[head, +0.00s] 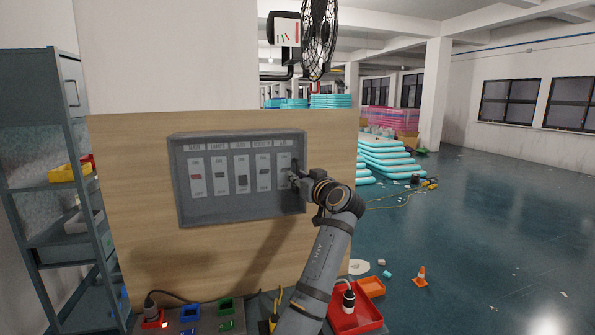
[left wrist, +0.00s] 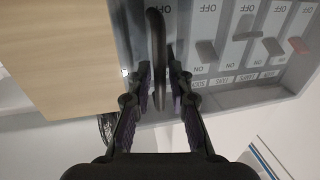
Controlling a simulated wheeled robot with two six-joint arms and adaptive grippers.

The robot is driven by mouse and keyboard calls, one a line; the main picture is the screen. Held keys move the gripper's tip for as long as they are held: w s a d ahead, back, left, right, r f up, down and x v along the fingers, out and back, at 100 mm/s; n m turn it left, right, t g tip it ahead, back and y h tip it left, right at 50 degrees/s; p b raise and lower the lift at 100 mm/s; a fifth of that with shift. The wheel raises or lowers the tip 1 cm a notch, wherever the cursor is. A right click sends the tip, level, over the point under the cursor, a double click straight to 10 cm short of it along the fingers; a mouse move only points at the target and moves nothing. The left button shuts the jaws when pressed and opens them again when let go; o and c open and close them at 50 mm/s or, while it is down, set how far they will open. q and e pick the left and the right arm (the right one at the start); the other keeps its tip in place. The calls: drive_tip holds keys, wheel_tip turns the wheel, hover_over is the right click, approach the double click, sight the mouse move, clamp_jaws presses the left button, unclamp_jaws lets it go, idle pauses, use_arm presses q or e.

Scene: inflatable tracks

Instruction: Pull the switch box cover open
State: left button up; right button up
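The grey switch box (head: 240,215) is mounted on a wooden panel, its row of labelled switches visible. Whether its cover is shut is unclear. In the left wrist view its switch face (left wrist: 237,60) appears upside down. My left gripper (head: 293,180) is at the box's right edge. In the left wrist view a dark, narrow upright handle (left wrist: 157,60) lies between the fingers of my left gripper (left wrist: 159,85). The fingers are close on both sides of it; contact is not clear. My right gripper is not in view.
The wooden panel (head: 135,215) surrounds the box. A shelf rack (head: 40,120) stands at left. Below are small bins, including a red tray (head: 352,320). A fan (head: 319,38) hangs above. The floor (head: 480,240) at right is mostly open, with an orange cone (head: 420,277).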

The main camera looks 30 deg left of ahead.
use_arm(q)
clamp_jaws()
drive_tip(key=shift+f, duration=0.1)
idle(0.4)
